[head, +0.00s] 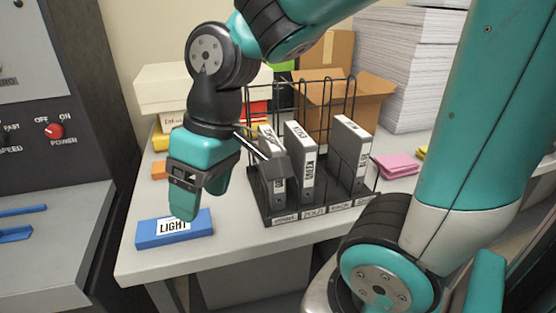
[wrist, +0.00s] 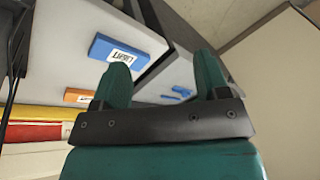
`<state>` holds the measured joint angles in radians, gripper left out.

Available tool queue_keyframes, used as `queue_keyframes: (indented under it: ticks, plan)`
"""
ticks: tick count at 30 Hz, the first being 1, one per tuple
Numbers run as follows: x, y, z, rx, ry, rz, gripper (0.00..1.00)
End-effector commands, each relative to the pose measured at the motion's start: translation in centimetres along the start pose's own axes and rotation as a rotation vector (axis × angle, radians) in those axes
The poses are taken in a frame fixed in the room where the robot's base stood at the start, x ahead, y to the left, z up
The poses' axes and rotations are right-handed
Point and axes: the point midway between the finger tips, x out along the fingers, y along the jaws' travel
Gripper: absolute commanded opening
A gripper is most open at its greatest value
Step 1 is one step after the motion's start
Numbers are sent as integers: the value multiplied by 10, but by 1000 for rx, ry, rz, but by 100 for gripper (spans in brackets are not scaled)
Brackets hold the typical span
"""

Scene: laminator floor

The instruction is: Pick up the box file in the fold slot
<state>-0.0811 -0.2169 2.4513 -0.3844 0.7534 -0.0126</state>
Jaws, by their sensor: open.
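A black wire rack (head: 268,213) stands on the table with labelled slots along its front. Three grey box files stand upright in it: a left one (head: 275,182), a middle one (head: 304,172) and a right one (head: 352,160). The slot labels are small; the second from the left seems to read FOLD, below the middle file. The left file is partly hidden behind a dark grey part and a pale rod near my wrist. The wrist view shows both fingers (wrist: 160,74) apart.
The blue LIGHT box (head: 150,237) lies near the table's front left edge; it also shows in the wrist view (wrist: 148,43). A cardboard box (head: 378,97) and paper stacks (head: 405,50) stand behind the rack. Pink pads (head: 398,165) lie right. A control panel (head: 60,90) stands left.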

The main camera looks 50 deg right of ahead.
Motion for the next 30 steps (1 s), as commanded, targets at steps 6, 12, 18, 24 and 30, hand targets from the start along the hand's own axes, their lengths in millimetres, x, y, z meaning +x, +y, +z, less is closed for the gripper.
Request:
queue_keyframes:
  ticks: [6, 12, 18, 24, 30]
  plan:
    - [-97, 163, -32, 491, 40, 209, 68]
    - [-152, 268, 5, 810, 44, 325, 68]
    - [-157, 300, 27, 908, 39, 357, 68]
    - [-117, 312, 32, 907, 34, 354, 68]
    - [-76, 326, 36, 905, 36, 355, 68]
